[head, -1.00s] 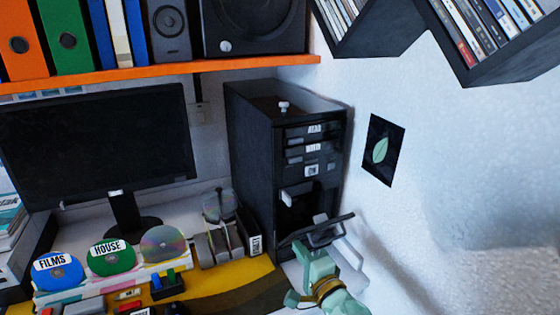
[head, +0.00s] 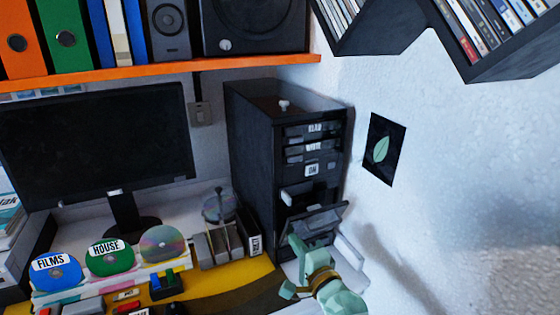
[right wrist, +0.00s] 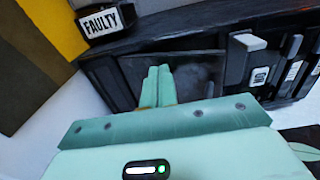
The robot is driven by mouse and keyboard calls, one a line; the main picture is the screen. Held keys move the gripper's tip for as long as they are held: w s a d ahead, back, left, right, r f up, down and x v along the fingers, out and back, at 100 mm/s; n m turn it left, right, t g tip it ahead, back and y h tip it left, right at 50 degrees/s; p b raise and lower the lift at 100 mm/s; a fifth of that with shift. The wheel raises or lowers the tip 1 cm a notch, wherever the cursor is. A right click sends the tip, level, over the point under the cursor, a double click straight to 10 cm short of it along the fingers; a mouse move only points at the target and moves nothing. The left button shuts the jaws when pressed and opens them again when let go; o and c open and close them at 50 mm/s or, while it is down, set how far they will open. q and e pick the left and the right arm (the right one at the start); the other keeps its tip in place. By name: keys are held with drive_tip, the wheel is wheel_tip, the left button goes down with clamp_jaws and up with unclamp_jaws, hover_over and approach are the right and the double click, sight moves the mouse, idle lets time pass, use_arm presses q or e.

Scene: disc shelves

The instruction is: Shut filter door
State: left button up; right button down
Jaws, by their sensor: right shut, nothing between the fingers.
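The black computer tower (head: 250,150) stands at the back right of the desk. Its filter door (head: 326,217), a dark framed flap low on the front, is tilted partly open, with a dark opening above it. My right gripper (head: 298,242), pale green, is shut and empty at the door's outer face. In the right wrist view the shut fingers (right wrist: 157,85) lie against or just in front of the door panel (right wrist: 200,72); I cannot tell if they touch. My left gripper is not in view.
A white wall with a leaf picture (head: 383,150) is close on the right. Left of the tower are a disc rack (head: 225,243), a box labelled FAULTY (right wrist: 108,20), and a monitor (head: 90,145). Dark wall shelves (head: 500,55) hang above right.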

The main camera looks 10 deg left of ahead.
drive_tip(key=shift+w+a, duration=0.4)
drive_tip(key=shift+w, duration=0.1)
drive_tip(key=shift+b, duration=0.3)
drive_tip(key=shift+w+a+f+b, duration=0.2)
drive_tip(key=shift+w+a+b, duration=0.25)
drive_tip(key=shift+w, duration=0.1)
drive_tip(key=shift+d, duration=0.1)
drive_tip(key=p+v, duration=0.3)
drive_tip(key=v, duration=0.4)
